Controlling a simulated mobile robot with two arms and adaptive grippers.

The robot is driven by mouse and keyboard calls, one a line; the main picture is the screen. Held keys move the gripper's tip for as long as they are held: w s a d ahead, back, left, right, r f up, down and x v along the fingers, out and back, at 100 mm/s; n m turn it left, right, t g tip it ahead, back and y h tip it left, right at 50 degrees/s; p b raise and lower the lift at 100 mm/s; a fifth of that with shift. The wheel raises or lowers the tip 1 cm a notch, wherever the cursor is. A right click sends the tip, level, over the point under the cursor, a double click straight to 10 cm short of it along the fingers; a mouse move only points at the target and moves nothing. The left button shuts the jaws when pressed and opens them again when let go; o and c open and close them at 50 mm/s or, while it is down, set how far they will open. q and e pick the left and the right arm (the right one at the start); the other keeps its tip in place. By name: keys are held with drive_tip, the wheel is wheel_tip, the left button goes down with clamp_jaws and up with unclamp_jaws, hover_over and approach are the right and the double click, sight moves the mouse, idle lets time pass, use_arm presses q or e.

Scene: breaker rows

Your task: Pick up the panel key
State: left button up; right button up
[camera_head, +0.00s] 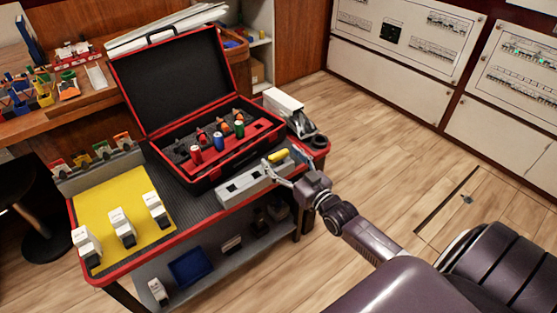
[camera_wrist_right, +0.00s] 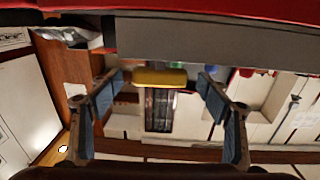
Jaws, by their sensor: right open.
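A yellow handle, which looks like the panel key (camera_head: 279,155), sits at the far right end of the grey holder block (camera_head: 240,186) on the cart. In the right wrist view the yellow handle (camera_wrist_right: 160,77) lies crosswise in the gap between the fingertips, with clear space on both sides. My right gripper (camera_head: 277,168) is open around or just before the handle; it also shows in the wrist view (camera_wrist_right: 161,82), with blue-grey finger pads apart. I cannot tell how deep the handle is between them. My left gripper is not in view.
An open black and red case (camera_head: 172,78) with several coloured tools stands behind the holder. A yellow mat (camera_head: 105,215) with white blocks lies at the cart's left. A white device (camera_head: 290,110) stands right of the case. Floor right of the cart is clear.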

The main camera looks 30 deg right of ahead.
drive_tip(key=shift+w+f, duration=0.1)
drive_tip(key=shift+w, duration=0.9)
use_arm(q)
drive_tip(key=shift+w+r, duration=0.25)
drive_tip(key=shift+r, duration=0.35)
use_arm(e)
drive_tip(key=c, duration=1.2)
drive_tip(key=shift+c, duration=0.4)
